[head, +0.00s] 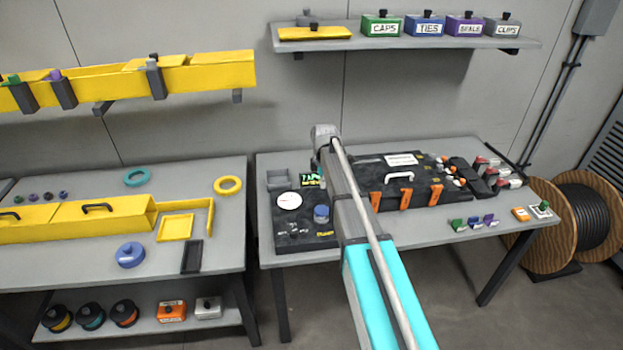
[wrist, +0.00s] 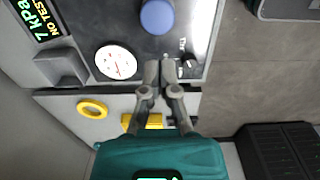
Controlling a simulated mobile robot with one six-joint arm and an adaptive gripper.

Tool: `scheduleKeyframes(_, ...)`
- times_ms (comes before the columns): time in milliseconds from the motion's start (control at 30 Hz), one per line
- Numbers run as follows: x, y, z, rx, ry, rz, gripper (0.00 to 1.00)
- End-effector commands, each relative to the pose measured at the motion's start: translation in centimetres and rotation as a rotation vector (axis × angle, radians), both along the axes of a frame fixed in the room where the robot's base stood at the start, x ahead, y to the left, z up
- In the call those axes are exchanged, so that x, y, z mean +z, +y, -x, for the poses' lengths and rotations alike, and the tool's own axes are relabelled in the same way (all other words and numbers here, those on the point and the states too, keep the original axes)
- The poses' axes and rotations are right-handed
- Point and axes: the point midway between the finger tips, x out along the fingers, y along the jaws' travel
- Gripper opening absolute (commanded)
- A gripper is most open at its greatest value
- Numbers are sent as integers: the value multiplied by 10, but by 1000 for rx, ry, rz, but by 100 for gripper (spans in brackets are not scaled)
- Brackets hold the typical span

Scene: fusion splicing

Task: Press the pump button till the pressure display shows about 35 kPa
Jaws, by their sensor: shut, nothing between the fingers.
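The black pump panel (head: 285,240) lies on the right table and carries a round blue pump button (head: 321,213). The button also shows at the top of the wrist view (wrist: 157,15). A pressure display (head: 311,181) behind it reads about 7 kPa in the wrist view (wrist: 38,14), with "NO TES..." below, cut off by the edge. A round white gauge (wrist: 116,62) has a red needle. My gripper (wrist: 160,68) is shut and empty; its tips appear over the panel's edge, below the button in the picture and apart from it. In the head view my arm hides the gripper.
A black case (head: 410,185) with orange latches lies right of my arm. Small knobs (wrist: 187,58) sit beside the fingertips in the wrist view. A grey open box (wrist: 62,68) stands beside the gauge.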

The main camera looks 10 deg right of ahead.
Motion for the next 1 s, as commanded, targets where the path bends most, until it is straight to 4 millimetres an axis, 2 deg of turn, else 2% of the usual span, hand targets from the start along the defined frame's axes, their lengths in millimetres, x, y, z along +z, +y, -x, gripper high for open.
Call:
scheduleKeyframes(267, 0, 0, 3, -13, 0, 0, 0)
scheduleKeyframes(467, 0, 0, 26, -113, 1, -1, 0)
scheduleKeyframes(667, 0, 1, 71, -341, 2, -4, 0)
scheduleKeyframes(1000, 0, 2, 170, -869, 6, -8, 0)
